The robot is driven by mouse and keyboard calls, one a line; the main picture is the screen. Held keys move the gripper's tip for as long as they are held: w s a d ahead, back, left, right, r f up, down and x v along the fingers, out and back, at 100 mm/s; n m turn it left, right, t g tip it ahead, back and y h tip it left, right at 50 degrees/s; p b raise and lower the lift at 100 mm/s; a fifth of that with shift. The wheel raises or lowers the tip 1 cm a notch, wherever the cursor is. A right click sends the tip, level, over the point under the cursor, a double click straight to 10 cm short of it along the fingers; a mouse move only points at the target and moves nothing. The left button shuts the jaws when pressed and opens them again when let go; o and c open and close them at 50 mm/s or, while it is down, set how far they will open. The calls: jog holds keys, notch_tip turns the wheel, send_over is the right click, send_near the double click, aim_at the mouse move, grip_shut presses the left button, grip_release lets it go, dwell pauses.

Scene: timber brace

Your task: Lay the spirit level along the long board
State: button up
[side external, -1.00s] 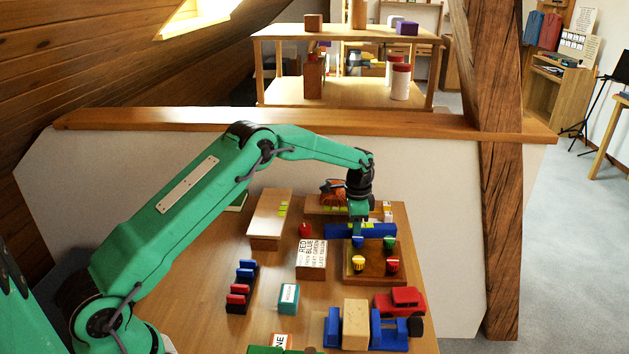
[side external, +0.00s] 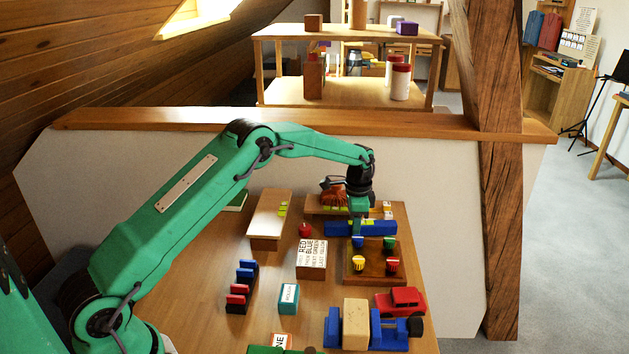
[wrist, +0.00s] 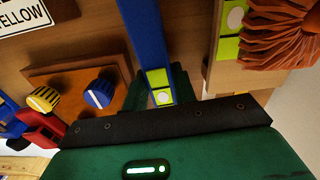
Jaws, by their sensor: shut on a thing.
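The spirit level is a blue bar (side external: 338,228) with small yellow-green patches, in front of the back edge of the table. My gripper (side external: 359,221) points down and is shut on the bar near its middle. In the wrist view the blue bar (wrist: 145,35) runs up between the two green fingers (wrist: 157,88). A long wooden board (side external: 269,213) with a pale top and yellow-green marks on its right edge lies to the left. Another wooden piece (side external: 316,205) with yellow-green marks lies behind the bar. I cannot tell for sure which one the task means.
A wooden tray (side external: 375,274) with coloured knobs is just in front of the bar. An orange ridged object (wrist: 280,38) is behind the bar. A lettered block (side external: 311,261), a red knob (side external: 305,230) and a red toy truck (side external: 402,300) stand nearby.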

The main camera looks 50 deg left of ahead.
notch_tip(320, 180, up, 4)
jog(key=shift+d+f, duration=0.15)
jog(key=shift+f, duration=0.1)
jog(key=s+d+r, duration=0.5)
jog(key=d+r, duration=0.1)
jog(key=d, duration=0.4)
jog(key=shift+d+r, duration=0.15)
jog(key=shift+r, duration=0.15)
